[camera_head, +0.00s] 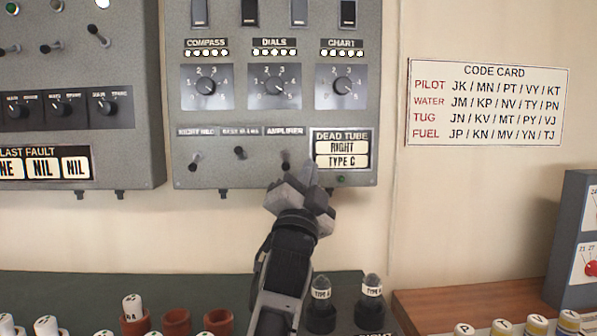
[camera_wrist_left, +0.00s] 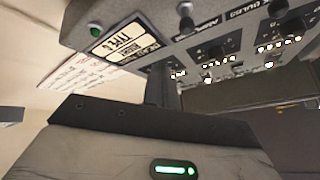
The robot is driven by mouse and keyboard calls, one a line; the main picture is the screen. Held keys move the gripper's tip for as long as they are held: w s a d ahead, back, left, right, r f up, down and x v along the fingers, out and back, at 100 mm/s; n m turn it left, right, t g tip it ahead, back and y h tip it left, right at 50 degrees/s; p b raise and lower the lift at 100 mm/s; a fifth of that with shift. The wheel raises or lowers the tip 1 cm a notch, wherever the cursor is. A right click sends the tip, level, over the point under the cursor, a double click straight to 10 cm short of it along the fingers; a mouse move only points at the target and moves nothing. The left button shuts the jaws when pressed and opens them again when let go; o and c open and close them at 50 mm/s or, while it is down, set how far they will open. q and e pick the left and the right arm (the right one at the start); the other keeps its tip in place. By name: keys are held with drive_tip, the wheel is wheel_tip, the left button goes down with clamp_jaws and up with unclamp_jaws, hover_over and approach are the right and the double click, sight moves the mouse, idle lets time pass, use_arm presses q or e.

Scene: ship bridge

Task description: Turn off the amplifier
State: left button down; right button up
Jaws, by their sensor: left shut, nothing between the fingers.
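The amplifier switch (camera_head: 286,158) is a small toggle under the AMPLIFIER label (camera_head: 285,131), low on the grey right-hand panel. Its lever appears to point up; its lower part is close to my gripper in the picture. My left gripper (camera_head: 307,180) is shut and empty, just below and right of the switch, in front of the panel's bottom edge. I cannot tell whether it touches the switch. In the left wrist view the gripper finger (camera_wrist_left: 166,85) reaches toward the panel, and the DEAD TUBE plate (camera_wrist_left: 124,43) shows upside down. My right gripper is not in view.
Two more toggles (camera_head: 196,158) stand left of the amplifier switch, with dials (camera_head: 275,86) above. The DEAD TUBE plate (camera_head: 342,150) is close on the right. Dark capped tubes (camera_head: 321,303) stand below on the desk. A code card (camera_head: 487,102) hangs on the wall.

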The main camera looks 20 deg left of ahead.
use_arm(q)
wheel_tip(320, 180, down, 8)
drive_tip(key=s+a+b, duration=0.1)
drive_tip(key=s+b, duration=0.1)
drive_tip(key=shift+s+a+f, duration=0.15)
drive_tip(key=shift+s, duration=0.15)
